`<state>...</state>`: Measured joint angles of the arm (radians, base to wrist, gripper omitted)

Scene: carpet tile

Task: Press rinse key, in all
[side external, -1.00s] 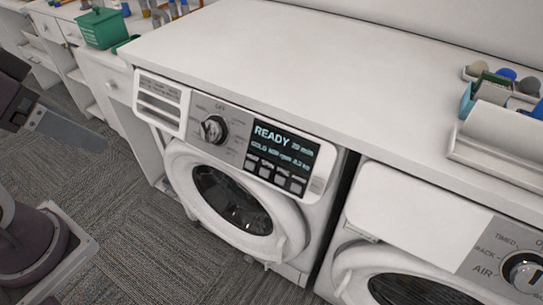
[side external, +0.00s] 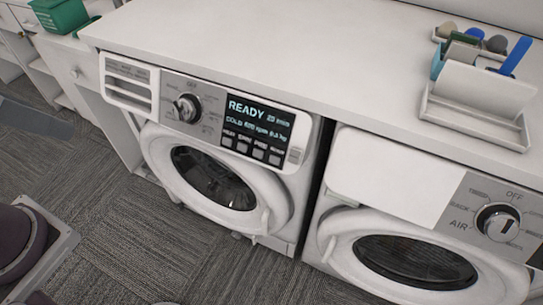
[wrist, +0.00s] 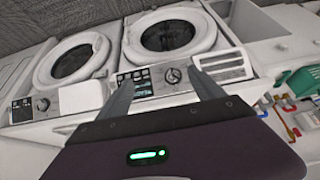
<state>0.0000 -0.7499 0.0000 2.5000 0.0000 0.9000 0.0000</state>
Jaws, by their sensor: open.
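The washing machine (side external: 215,185) stands under the counter with its round door shut. Its lit display (side external: 259,120) reads READY, with smaller text below. A row of several small grey keys (side external: 250,149) sits under the display; their labels are too small to read surely, so I cannot tell which is rinse. A dial (side external: 187,107) is left of the display. In the wrist view, my gripper (wrist: 162,73) is open and empty, its fingers spread in front of the panel with the display (wrist: 134,83) between them. The side view does not show my fingers.
A second machine (side external: 420,215) with a large dial (side external: 497,223) stands at the right. The white counter (side external: 270,50) overhangs both and holds a tray (side external: 475,125) of items. A green box (side external: 60,14) is at the upper left. Carpet (side external: 120,235) in front is mostly clear.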

